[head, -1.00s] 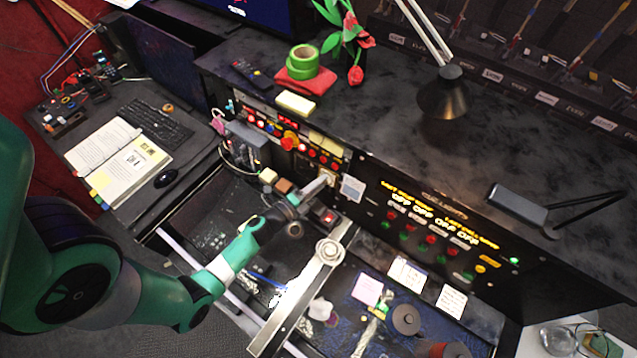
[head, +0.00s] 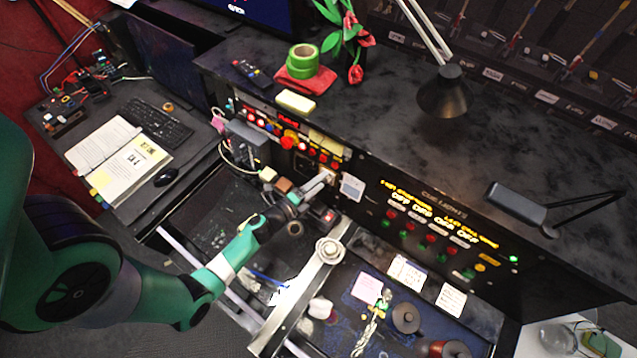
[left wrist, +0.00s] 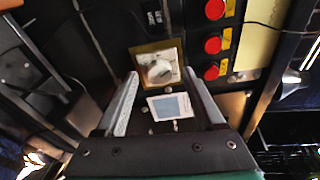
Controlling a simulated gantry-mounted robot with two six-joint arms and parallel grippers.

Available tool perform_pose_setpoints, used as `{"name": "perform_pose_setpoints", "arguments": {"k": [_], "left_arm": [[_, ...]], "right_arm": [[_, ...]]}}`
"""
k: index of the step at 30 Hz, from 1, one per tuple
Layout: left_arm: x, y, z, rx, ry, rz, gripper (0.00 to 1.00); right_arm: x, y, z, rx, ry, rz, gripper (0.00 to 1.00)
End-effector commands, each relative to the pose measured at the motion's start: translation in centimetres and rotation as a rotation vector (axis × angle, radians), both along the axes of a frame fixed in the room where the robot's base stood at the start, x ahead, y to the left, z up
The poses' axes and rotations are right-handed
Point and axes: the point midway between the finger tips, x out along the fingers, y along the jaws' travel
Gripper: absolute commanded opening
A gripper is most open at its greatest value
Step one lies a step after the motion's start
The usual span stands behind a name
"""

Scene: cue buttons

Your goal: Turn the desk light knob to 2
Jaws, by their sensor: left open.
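The knob (left wrist: 158,71) is a round white-grey dial on a square plate with a tan border, on the dark panel. In the left wrist view it sits just beyond and between the fingertips of my left gripper (left wrist: 162,82). The fingers are apart, one on each side, and I see no contact with the knob. In the head view my left gripper (head: 326,178) reaches the panel front, and it mostly hides the knob there. The desk lamp (head: 444,94) with a black shade stands on the desk top. My right gripper is not in view.
Red buttons (left wrist: 212,45) line the panel beside the knob. A small white card (left wrist: 170,107) shows between the fingers in the left wrist view. A metal bar with a round disc (head: 328,250) lies near my left arm. Sticky notes (head: 366,289) and jars lie on the lower surface.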

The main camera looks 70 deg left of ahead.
Motion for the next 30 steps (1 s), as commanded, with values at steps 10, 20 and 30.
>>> {"name": "perform_pose_setpoints", "arguments": {"k": [10, 20, 30], "left_arm": [[-4.1, -1.8, 0.8, -0.003, 0.003, 0.005, 0.7], [-9.9, -4.4, 1.9, 0.0, 0.002, 0.005, 0.7], [-10.4, -4.8, 1.9, 0.0, 0.0, 0.0, 0.7]], "right_arm": [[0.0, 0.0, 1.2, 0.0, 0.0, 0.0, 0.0], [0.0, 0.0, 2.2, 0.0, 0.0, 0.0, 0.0], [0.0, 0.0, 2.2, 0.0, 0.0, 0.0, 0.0]]}}
